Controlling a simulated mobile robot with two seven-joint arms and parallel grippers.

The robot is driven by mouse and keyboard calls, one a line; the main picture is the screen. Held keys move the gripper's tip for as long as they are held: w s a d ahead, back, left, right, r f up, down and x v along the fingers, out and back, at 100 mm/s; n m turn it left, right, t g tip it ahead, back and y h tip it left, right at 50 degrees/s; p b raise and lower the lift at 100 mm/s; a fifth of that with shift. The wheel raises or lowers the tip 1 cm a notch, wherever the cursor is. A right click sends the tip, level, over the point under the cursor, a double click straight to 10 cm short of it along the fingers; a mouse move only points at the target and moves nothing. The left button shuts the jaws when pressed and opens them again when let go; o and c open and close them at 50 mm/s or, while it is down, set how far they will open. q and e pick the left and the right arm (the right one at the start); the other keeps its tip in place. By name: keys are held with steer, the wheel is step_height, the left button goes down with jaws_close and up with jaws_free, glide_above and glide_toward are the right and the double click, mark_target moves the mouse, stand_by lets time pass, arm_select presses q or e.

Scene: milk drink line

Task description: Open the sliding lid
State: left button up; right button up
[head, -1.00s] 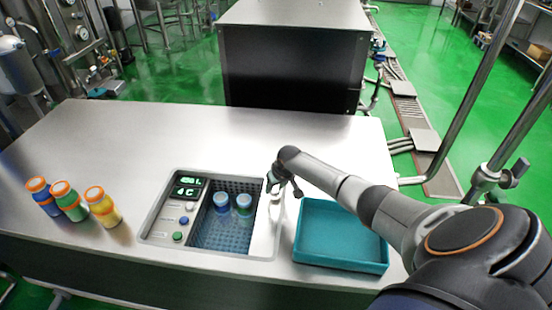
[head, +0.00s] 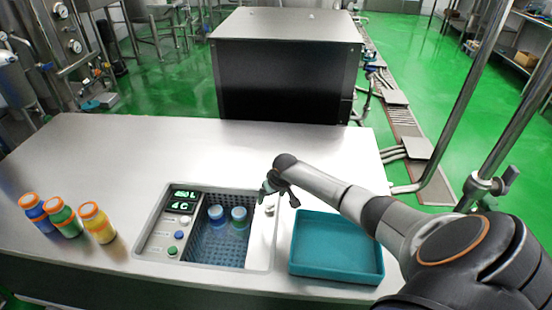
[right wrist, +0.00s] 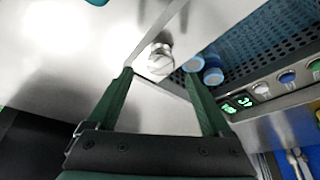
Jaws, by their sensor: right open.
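The sliding lid (head: 262,243) is a bare metal panel at the right of the cooler well, with a small round knob (head: 269,210) on it. The well is largely uncovered and its perforated blue basket (head: 215,252) shows. My right gripper (head: 278,196) is above the lid, close to the knob. In the right wrist view the open fingers (right wrist: 157,73) are spread, with the pale knob (right wrist: 161,58) between and just beyond their tips, apparently not gripped. My left gripper is not in view.
Two blue-capped bottles (head: 238,214) stand in the well. A control panel (head: 178,225) with a green display is at its left. An empty teal tray (head: 337,278) is right of the lid, under my right arm. Several orange-capped bottles (head: 97,223) stand at the left.

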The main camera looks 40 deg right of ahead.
steer(key=d+p+v, duration=0.1)
steer(key=v, duration=0.8)
steer(key=shift+a+r+p, duration=0.3)
steer(key=shift+a+r, duration=0.1)
steer(key=shift+a, duration=0.1)
steer(key=shift+s, duration=0.1)
steer(key=s+a+f+n+y, duration=0.1)
steer(key=s+a+f, duration=0.2)
steer(key=a, duration=0.2)
steer(key=s+a+f+n+t, duration=0.1)
steer(key=s+a+f, duration=0.1)
steer(key=a+f, duration=0.2)
steer(key=s+a+f+n+y, duration=0.1)
steer(key=s+a+f, duration=0.2)
steer(key=a, duration=0.3)
steer(key=shift+s+a+f+t+y, duration=0.3)
steer(key=shift+a+f, duration=0.1)
steer(key=shift+f, duration=0.3)
steer(key=shift+n+t+y, duration=0.4)
steer(key=shift+n+t, duration=0.2)
steer(key=s+a, duration=0.2)
steer(key=s+a+f, duration=0.1)
steer(key=s+a, duration=0.2)
steer(key=shift+a+f, duration=0.15)
steer(key=shift+a, duration=0.05)
steer(key=s+a+r+t, duration=0.2)
steer(key=s+a, duration=0.3)
steer(key=s, duration=0.3)
steer(key=shift+n, duration=0.3)
